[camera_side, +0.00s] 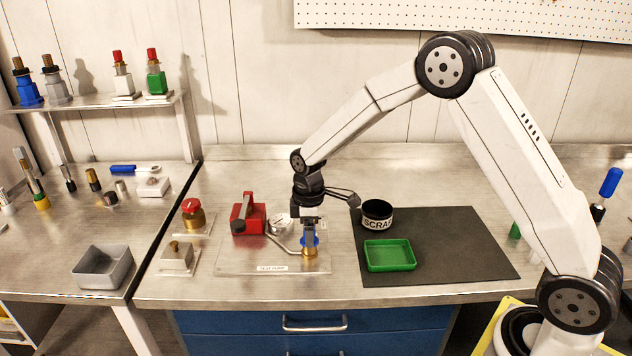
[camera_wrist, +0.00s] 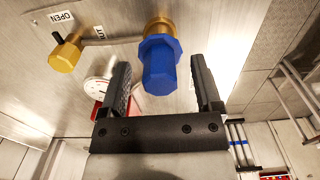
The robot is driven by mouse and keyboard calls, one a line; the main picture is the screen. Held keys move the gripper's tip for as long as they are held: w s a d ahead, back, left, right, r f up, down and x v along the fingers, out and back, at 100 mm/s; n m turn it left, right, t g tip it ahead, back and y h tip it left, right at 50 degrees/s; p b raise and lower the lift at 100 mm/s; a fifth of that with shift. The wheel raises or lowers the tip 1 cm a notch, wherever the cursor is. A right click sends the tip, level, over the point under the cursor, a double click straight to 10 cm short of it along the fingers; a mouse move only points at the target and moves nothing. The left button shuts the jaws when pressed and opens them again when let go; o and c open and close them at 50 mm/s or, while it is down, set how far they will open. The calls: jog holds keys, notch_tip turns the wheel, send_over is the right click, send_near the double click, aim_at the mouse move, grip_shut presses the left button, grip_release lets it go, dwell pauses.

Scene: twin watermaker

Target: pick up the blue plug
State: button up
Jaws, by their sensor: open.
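The blue plug (camera_wrist: 159,68) has a hex-shaped body and sits upright in a brass fitting (camera_wrist: 160,27) in the wrist view. In the side view the blue plug (camera_side: 317,240) shows partly behind my gripper, above the brass fitting (camera_side: 310,252) on the test pump plate. My gripper (camera_wrist: 158,88) is open, with one dark finger on each side of the blue plug and a visible gap to each. In the side view my gripper (camera_side: 309,228) points down over the fitting, and its fingers partly hide the plug.
A red pump block (camera_side: 248,215), a round gauge (camera_side: 280,224) and a metal pipe stand close left of the fitting. A black can marked SCRAP (camera_side: 377,214) and a green tray (camera_side: 390,256) are on the dark mat (camera_side: 460,245) to the right.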

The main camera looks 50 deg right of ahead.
jog(key=shift+c, duration=0.2)
dwell(0.3)
grip_shut()
jog(key=shift+r, duration=0.75)
jog(key=s+r, duration=1.1)
jog(key=s, duration=0.3)
jog(key=shift+r, duration=0.2)
